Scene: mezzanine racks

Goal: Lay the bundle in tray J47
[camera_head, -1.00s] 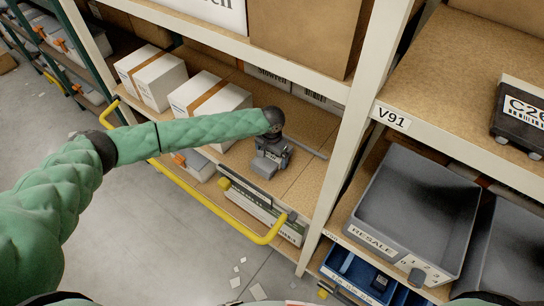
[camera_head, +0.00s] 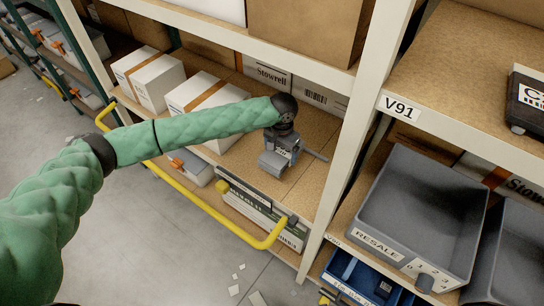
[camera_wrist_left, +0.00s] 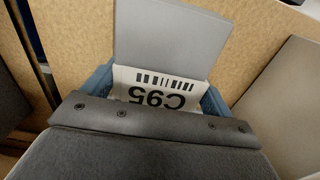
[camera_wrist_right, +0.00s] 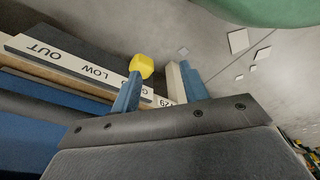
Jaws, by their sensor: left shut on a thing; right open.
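My left gripper (camera_head: 273,160) is low over the wooden shelf board (camera_head: 300,180), shut on a grey thing with a white barcode label. In the left wrist view this grey thing (camera_wrist_left: 172,35) lies between the blue fingers (camera_wrist_left: 158,92), and its upside-down label reads C95. I cannot tell whether it is the bundle. My right gripper (camera_wrist_right: 158,88) is open in the right wrist view, with no held thing visible between its fingers; it is out of the head view. I see no label J47 in any view.
A grey bin (camera_head: 415,215) marked RESALE stands right of the upright (camera_head: 355,130), above a blue bin (camera_head: 350,272). White boxes (camera_head: 205,105) stand left of my gripper. A yellow rail (camera_head: 185,200) runs before the shelf. A yellow knob (camera_wrist_right: 142,66) is near my right fingers.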

